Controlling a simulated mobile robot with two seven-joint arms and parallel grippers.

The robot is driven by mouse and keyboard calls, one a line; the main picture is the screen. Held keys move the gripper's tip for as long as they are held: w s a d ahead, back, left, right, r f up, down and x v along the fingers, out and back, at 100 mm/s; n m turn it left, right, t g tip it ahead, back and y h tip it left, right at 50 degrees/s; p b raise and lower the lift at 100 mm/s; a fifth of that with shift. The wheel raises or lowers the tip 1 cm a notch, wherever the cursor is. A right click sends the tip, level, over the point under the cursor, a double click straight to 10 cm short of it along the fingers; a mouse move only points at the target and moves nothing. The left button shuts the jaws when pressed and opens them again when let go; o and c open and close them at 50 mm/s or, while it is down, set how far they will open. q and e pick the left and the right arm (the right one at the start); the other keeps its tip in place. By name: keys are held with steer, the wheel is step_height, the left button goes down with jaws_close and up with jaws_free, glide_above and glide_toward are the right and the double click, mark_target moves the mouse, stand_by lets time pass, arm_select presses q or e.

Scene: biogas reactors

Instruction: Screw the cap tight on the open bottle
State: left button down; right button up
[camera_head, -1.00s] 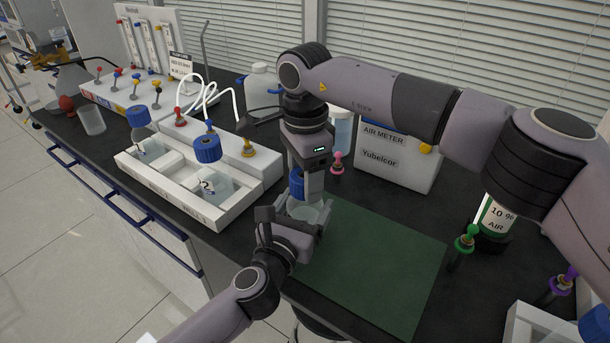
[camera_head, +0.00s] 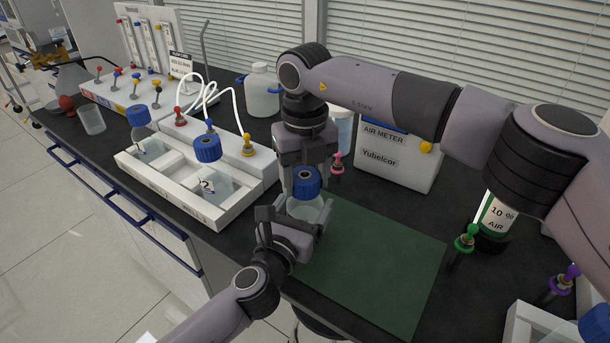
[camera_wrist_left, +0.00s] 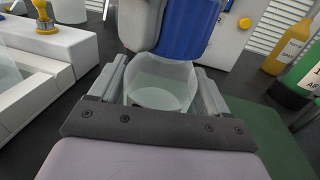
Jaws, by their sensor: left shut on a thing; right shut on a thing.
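The clear bottle (camera_head: 304,209) stands upright over the near-left edge of the green mat, with pale liquid inside. My left gripper (camera_head: 296,217) is shut around its body; the left wrist view shows the bottle (camera_wrist_left: 160,86) between both jaws. The blue cap (camera_head: 307,182) is at the bottle's top, and it also shows in the left wrist view (camera_wrist_left: 188,28). My right gripper (camera_head: 303,172) comes down from above and is shut on the cap. The cap seems to sit on the bottle's neck, but the thread is hidden, so I cannot tell how tight it is.
A white tray (camera_head: 180,208) with two blue-capped bottles stands to the left, close to my left gripper. The green mat (camera_head: 385,262) is clear to the right. The air meter box (camera_head: 398,160) stands behind. A green valve (camera_head: 466,238) is at the right.

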steer(key=m, duration=0.4)
steer(key=o, duration=1.2)
steer(key=shift+o, duration=0.2)
step_height(320, 180, up, 12)
arm_select(q)
jaws_free()
steer(key=shift+v, duration=3.6)
arm_select(e)
steer(key=shift+r, duration=0.15)
